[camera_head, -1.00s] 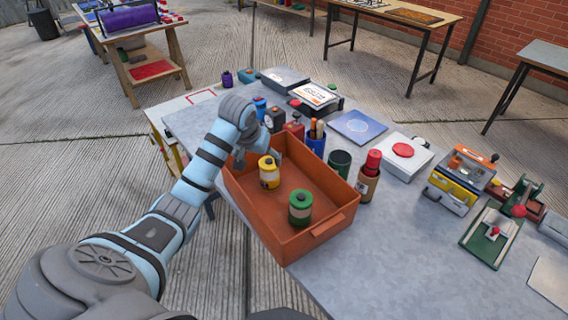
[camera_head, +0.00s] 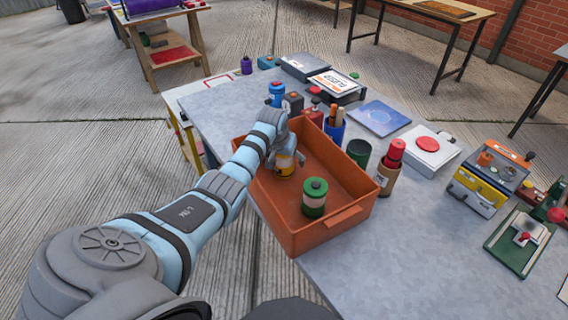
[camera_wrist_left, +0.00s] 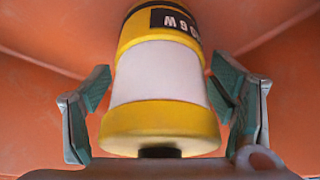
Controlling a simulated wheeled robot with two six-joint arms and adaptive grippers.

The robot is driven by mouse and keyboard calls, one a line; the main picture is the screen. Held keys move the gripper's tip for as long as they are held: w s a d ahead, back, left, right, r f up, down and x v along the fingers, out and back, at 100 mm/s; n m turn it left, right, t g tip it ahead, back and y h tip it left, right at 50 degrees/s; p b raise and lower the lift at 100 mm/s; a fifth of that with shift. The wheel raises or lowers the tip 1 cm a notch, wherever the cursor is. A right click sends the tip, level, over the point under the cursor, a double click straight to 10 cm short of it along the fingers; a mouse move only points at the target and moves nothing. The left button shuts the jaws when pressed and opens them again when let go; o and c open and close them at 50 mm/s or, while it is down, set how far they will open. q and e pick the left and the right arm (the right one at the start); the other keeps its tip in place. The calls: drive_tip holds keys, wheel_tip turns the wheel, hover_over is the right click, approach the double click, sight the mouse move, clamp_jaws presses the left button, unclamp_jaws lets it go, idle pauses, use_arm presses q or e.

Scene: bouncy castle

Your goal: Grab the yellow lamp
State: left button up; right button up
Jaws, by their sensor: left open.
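The yellow lamp (camera_head: 285,164) stands in the orange bin (camera_head: 340,219), partly hidden behind my left gripper (camera_head: 291,156) in the head view. In the left wrist view the yellow lamp (camera_wrist_left: 160,85) has a white middle band, a black label and a dark knob at the near end. The left gripper's two fingers (camera_wrist_left: 161,112) stand open on either side of it, with a small gap visible at each side. A green lamp (camera_head: 314,198) stands in the same bin, nearer the front right. My right gripper is not in view.
The bin's walls (camera_wrist_left: 40,110) surround the lamp closely. The table front is clear.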

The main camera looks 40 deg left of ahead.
use_arm(q)
drive_tip(key=shift+r, duration=0.15)
drive_tip(key=shift+s, duration=0.1)
drive_tip(key=c, duration=1.6)
drive_tip(key=shift+r, duration=0.1)
